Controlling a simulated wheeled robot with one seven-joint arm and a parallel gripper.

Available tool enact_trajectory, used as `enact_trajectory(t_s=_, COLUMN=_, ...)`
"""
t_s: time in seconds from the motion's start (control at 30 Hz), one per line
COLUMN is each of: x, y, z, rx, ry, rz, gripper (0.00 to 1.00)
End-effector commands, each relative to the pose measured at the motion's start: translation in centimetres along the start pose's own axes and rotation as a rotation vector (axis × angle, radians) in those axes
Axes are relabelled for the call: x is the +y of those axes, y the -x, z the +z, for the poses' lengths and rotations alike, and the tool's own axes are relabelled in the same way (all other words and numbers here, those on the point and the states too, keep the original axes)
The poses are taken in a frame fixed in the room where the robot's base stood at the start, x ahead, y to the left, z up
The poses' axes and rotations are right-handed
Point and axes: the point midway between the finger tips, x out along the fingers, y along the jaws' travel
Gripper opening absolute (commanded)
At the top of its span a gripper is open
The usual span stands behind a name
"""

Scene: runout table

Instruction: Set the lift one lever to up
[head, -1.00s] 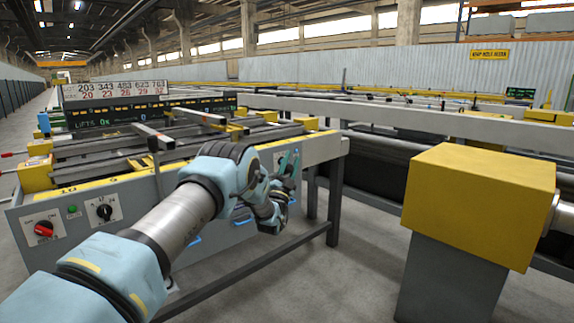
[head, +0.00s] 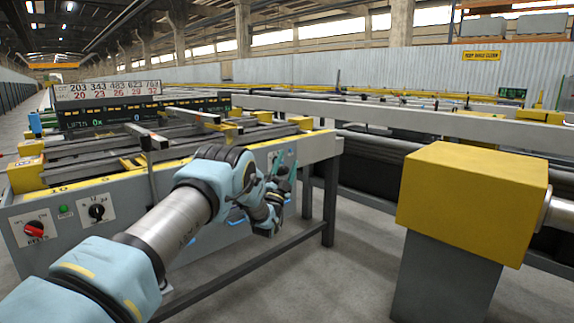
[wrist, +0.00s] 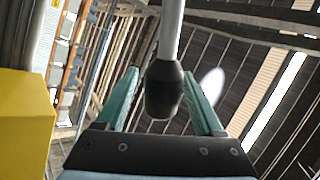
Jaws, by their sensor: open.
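My gripper (head: 284,166) is at the right end of the table's front panel, its teal fingers spread. In the wrist view its open fingers (wrist: 159,74) stand on either side of a lever with a grey rod and a black grip (wrist: 164,92). The black grip lies between the fingers in the picture; I cannot tell whether they touch it. In the head view this lever is hidden behind my arm and gripper. Its label and setting cannot be read, so I cannot confirm it is lift one. A display board (head: 145,112) shows "LIFTS" in green.
The runout table (head: 95,200) carries a red knob (head: 34,229) and a black selector (head: 97,211) at the left of its front panel. A yellow box on a grey post (head: 470,200) stands to the right, with floor between.

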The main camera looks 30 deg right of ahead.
Motion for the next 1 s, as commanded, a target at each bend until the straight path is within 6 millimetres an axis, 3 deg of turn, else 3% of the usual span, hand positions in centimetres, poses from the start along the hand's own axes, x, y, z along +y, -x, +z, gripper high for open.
enact_trajectory(t_s=0.27, x=-0.1, y=0.5, z=0.0, rx=0.000, ry=-0.001, rz=-0.001, gripper=0.69)
enact_trajectory(t_s=0.7, x=0.0, y=8.4, z=0.1, rx=-0.003, ry=0.000, rz=0.002, gripper=0.69)
enact_trajectory(t_s=1.0, x=0.0, y=10.8, z=0.0, rx=0.000, ry=0.000, rz=0.000, gripper=0.69)
